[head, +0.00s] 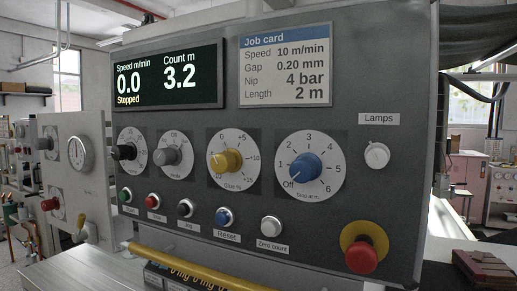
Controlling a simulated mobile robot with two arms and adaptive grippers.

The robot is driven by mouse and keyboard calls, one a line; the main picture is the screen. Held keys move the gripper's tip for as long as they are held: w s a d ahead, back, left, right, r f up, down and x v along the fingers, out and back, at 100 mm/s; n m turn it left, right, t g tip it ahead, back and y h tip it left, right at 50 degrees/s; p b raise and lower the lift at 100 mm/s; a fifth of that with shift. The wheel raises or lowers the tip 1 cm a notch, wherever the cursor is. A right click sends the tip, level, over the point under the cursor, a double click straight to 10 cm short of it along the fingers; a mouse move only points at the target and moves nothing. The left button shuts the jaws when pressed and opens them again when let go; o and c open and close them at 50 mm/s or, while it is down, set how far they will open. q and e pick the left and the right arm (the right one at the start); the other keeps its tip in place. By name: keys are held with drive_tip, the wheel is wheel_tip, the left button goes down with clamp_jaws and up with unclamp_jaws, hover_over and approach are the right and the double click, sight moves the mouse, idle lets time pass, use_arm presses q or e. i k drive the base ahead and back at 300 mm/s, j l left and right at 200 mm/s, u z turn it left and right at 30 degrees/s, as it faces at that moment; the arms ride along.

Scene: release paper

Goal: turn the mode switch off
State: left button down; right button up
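A grey control panel (330,215) fills the middle of the head view. A grey knob (167,156) on a white dial in its left part has small "Off" lettering above it. It looks like the mode switch, but its caption is too small to read. Its pointer appears turned to the left, away from "Off", though this is not clear. Neither of my grippers is in view.
A black knob (124,152), a yellow knob (227,161) and a blue knob (306,167) flank it. Below are several push buttons, including blue Reset (224,217). A red emergency button (361,257) juts out lower right. The display (168,77) reads "Stopped".

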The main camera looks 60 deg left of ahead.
sight(172, 154)
drive_tip(key=u, duration=2.1)
